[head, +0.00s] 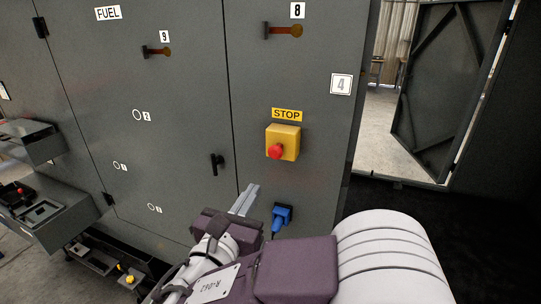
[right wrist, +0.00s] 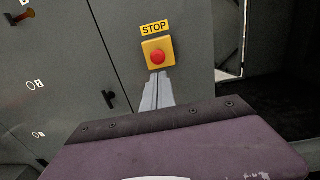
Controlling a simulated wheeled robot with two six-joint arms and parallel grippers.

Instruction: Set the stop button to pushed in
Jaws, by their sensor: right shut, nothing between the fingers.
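The stop button is a red mushroom knob (head: 275,152) on a yellow box (head: 290,142) fixed to the grey cabinet front, under a yellow STOP label (head: 287,114). In the right wrist view the red knob (right wrist: 158,58) shows nearly face-on; I cannot tell whether it is in or out. My right gripper (head: 252,188) is shut and empty. In the head view its fingertips are below and left of the box, apart from it. In the right wrist view the fingers (right wrist: 158,78) point up toward the knob from just below. My left gripper is not in view.
A blue plug (head: 283,214) sits on the cabinet below the box, close to my right gripper. A black door handle (head: 216,163) is to the left. Rotary handles are higher up, under labels 8 (head: 297,10) and 9. An open doorway is at right.

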